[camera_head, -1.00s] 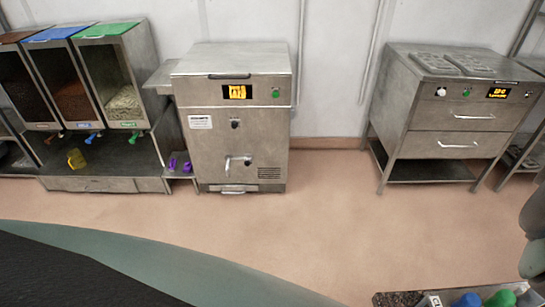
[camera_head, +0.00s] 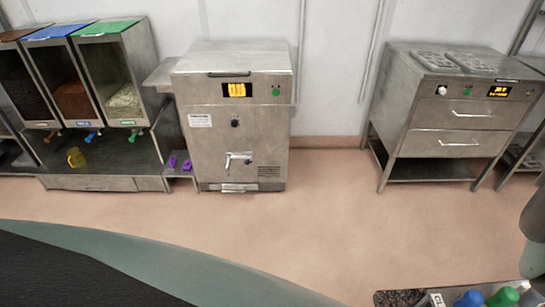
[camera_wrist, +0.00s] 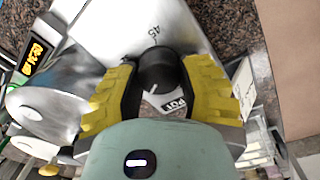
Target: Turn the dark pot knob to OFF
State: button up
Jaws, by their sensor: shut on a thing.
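The dark pot knob (camera_wrist: 155,66) is a round black knob with a white pointer line, on a pale metal panel in the wrist view. The line lies toward the lower side of the knob, near a dark label reading POT (camera_wrist: 174,107). A "45" mark (camera_wrist: 153,30) is on the panel above the knob. My gripper (camera_wrist: 159,72) has its yellow ribbed fingers shut on the knob from both sides. The knob's far side and part of its markings are hidden. The knob is not visible in the head view.
A lit display (camera_wrist: 35,54) and shiny round metal parts stand left of the knob. Small boxes (camera_wrist: 255,145) are at the right. In the head view, a steel machine (camera_head: 232,130), dispensers (camera_head: 110,80) and a drawer cabinet (camera_head: 455,120) stand along the wall, with clear floor before them.

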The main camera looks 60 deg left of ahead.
jog(key=n, duration=0.6)
jog(key=shift+w+a+f+n+b, duration=0.1)
jog(key=shift+n+b, duration=0.2)
jog(key=shift+b, duration=0.05)
jog(key=n+b, duration=0.2)
jog(key=n, duration=0.2)
jog(key=shift+t, duration=0.3)
jog(key=shift+n+b, duration=0.6)
jog(key=shift+n, duration=0.4)
jog(key=shift+a, duration=0.1)
jog(key=o, duration=1.2)
